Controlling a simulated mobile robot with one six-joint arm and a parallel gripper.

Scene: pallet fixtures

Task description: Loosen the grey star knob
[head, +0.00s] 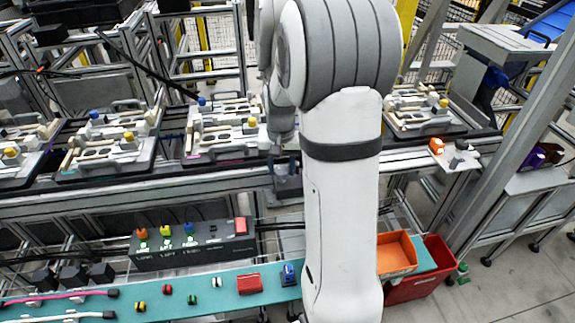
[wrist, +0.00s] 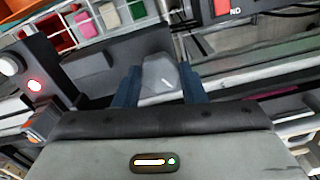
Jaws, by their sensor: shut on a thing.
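The grey star knob (wrist: 160,74) sits between my two fingers in the wrist view. It is a faceted grey piece with a short white line on its face. My gripper (wrist: 158,88) is shut on it, one dark blue finger on each side. In the head view my gripper (head: 287,186) is low at the front rail of the conveyor, beside my white arm link. The knob cannot be made out there. What the knob is mounted on is mostly hidden behind my gripper body.
Pallets with fixtures (head: 110,145) line the conveyor behind. A dark control box (head: 190,245) with coloured buttons stands below. A teal shelf (head: 205,290) holds small parts. An orange bin (head: 397,254) and a red bin (head: 425,284) are at right. A red light (wrist: 35,86) shows at left in the wrist view.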

